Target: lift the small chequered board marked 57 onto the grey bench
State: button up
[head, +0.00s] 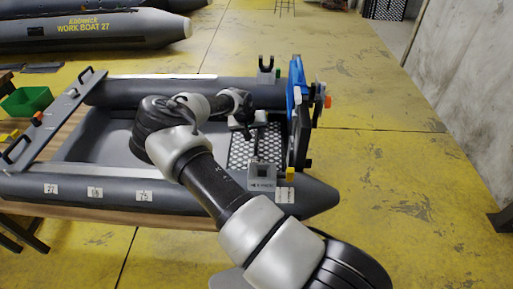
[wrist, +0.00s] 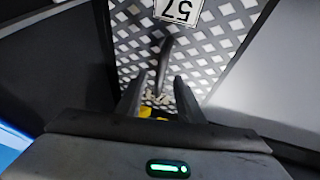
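The chequered board (head: 240,155), dark with pale diamonds, lies inside the grey boat near its right end, partly hidden by my arm. In the wrist view the board (wrist: 215,55) fills the upper middle, with a white plate reading 57 upside down. A dark curved bar, seemingly its handle, stands up from it. My gripper (wrist: 158,92) is over the board, its two fingers apart on either side of the bar. I see no clear contact with the bar. A grey plank with black handles, likely the grey bench (head: 55,118), crosses the boat's left end.
The boat's dark tubes (head: 110,190) run along both sides. A blue upright panel (head: 297,85) stands at the right end, close to my gripper. A green bin (head: 27,101) sits at the far left. The yellow floor to the right is clear.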

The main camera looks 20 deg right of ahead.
jog(key=shift+w+d+f, duration=0.2)
jog(key=shift+f, duration=0.45)
grip_shut()
jog(key=shift+r, duration=0.1)
dwell(0.8)
